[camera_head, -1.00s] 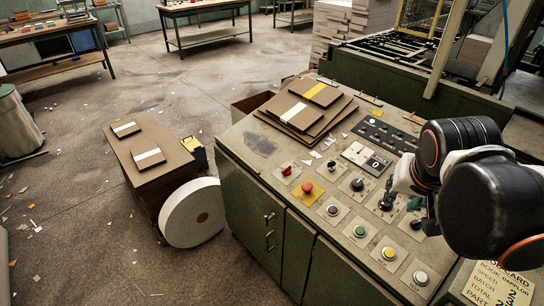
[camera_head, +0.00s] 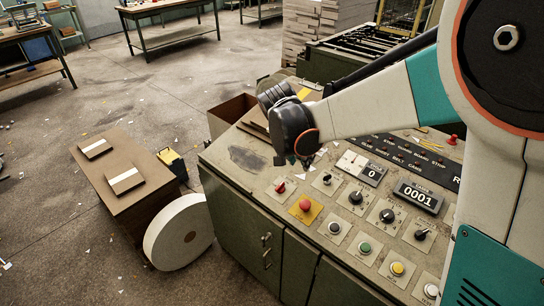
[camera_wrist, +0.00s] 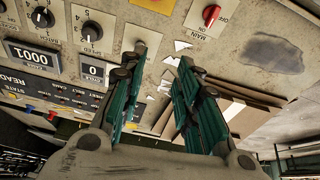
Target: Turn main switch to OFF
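The main switch (camera_head: 281,187) is a small red rotary knob on a pale plate at the panel's near left. It also shows in the wrist view (camera_wrist: 211,15), upside down at the top edge, beside the word MAIN and ON/OFF marks. Its exact setting is hard to tell. My gripper (camera_head: 293,161) hangs above the panel, just behind the switch in the head view, and apart from it. In the wrist view my gripper (camera_wrist: 163,58) shows two teal fingers spread apart with nothing between them.
A red mushroom button (camera_head: 305,205) on a yellow plate sits close to the switch. Black knobs (camera_head: 356,197) and a counter (camera_head: 418,196) lie to the right. Board sheets (camera_wrist: 245,100) lie on the panel near the gripper. A white roll (camera_head: 178,232) stands on the floor.

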